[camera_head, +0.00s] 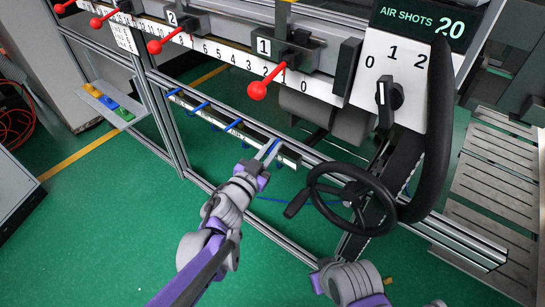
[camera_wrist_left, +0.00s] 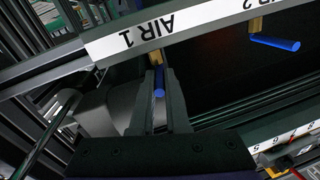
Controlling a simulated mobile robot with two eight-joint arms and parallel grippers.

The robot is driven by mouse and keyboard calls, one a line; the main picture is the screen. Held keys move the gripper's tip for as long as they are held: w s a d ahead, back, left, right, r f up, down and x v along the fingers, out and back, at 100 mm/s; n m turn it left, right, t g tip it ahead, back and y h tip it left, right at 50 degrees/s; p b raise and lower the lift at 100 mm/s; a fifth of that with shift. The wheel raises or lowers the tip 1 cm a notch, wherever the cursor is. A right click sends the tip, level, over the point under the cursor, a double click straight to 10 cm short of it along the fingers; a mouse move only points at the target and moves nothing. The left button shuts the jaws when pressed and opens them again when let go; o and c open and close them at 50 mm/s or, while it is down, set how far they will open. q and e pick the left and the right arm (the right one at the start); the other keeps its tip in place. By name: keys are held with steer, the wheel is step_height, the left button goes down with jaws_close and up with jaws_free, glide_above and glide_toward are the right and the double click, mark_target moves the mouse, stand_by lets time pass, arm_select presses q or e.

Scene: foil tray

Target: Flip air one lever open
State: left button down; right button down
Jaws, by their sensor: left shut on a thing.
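The air one lever (camera_wrist_left: 159,93) is a blue handle under the upside-down "AIR 1" label (camera_wrist_left: 135,37) in the left wrist view. A brass valve part (camera_wrist_left: 155,58) sits just beyond it. My left gripper (camera_wrist_left: 160,85) is shut on this lever, one finger on each side. In the wrist view the lever points toward the camera, while the air two lever (camera_wrist_left: 275,43) lies sideways along its rail.
Several more blue levers (camera_head: 235,125) line the rail to the left. A black handwheel (camera_head: 352,198) stands close to the right of my left gripper. Red-knobbed levers (camera_head: 257,90) and a rotary switch (camera_head: 390,95) are above. Green floor (camera_head: 110,190) is clear at left.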

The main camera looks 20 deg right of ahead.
arm_select(q)
steer(key=g, duration=0.1)
steer(key=m+h+b, duration=0.1)
steer(key=g+h, duration=0.1)
steer(key=shift+w+a+f+m+g+b, duration=0.25)
steer(key=shift+a+m+g+b, duration=0.05)
steer(key=shift+a+m+b, duration=0.1)
arm_select(e)
step_height(320, 180, down, 3)
steer(key=shift+w+f, duration=0.1)
steer(key=shift+w, duration=0.05)
arm_select(q)
steer(key=c, duration=0.9)
jaws_free()
steer(key=p+v, duration=0.1)
steer(key=v, duration=0.9)
steer(key=shift+s+a, duration=0.25)
steer(key=shift+s, duration=0.05)
arm_select(e)
steer(key=shift+r, duration=0.8)
